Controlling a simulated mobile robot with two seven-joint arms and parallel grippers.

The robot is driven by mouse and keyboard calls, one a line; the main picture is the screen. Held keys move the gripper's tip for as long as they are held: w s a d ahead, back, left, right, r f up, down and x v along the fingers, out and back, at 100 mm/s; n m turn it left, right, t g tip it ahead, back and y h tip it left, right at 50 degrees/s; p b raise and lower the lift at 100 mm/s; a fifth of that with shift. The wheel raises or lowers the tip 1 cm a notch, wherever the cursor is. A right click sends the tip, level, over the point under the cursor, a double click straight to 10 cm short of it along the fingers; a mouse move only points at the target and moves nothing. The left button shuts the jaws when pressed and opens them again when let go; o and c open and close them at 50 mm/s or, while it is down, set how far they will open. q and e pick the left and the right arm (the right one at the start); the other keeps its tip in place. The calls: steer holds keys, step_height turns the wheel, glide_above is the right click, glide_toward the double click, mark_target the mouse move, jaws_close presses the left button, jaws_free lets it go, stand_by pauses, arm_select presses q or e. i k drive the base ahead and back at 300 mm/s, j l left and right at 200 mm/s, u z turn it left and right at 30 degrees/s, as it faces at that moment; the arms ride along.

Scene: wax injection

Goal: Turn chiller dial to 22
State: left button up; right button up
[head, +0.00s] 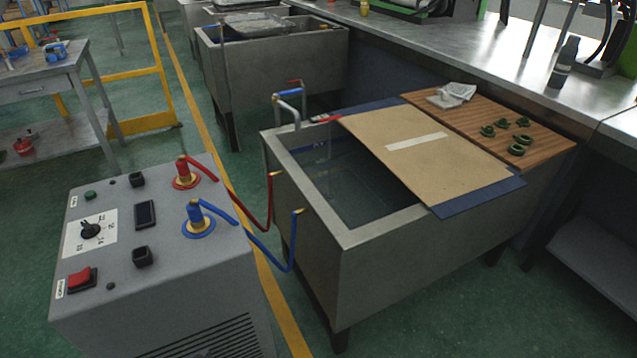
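The chiller (170,279) is a grey box at the lower left. Its dial (90,230) is a black knob on a white scale plate (75,243) on the sloping top. The scale numbers are too small to read surely, and I cannot tell the setting. A red rocker switch (82,278) sits below the dial, a dark display (145,214) to its right and a green button (90,195) above. Neither of my grippers is in view, and nothing touches the dial.
Red (262,215) and blue (270,250) hoses run from the chiller to a water tank (380,270), partly covered by a tan board (440,165). Green rings (487,131) lie on a wooden board (540,150). A yellow rail (130,65) and workbench (40,75) stand behind.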

mark_target(90, 230)
steer(key=u, duration=1.2)
